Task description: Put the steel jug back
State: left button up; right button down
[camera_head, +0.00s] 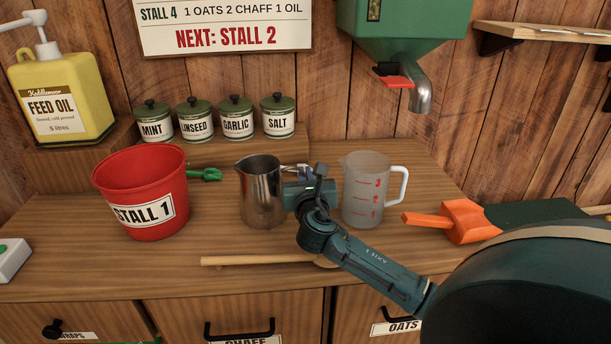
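The steel jug (261,195) stands upright on the wooden counter, between the red bucket and the clear measuring jug. My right arm comes in from the lower right, and its gripper (295,178) is at the right side of the steel jug, where the handle would be. The gripper's own body hides most of the handle and the fingertips, so I cannot tell whether the fingers are closed on it. My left gripper is not in view.
A red bucket (142,205) marked STALL 1 is left of the jug; a measuring jug (366,195) is close right of the gripper. A wooden spoon (245,261) lies in front, an orange scoop (465,222) at right. Labelled tins (237,120) and feed oil (62,95) stand behind.

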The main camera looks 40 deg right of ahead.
jog(key=c, duration=1.6)
grip_release()
jog(key=shift+r, duration=0.1)
jog(key=v, duration=1.2)
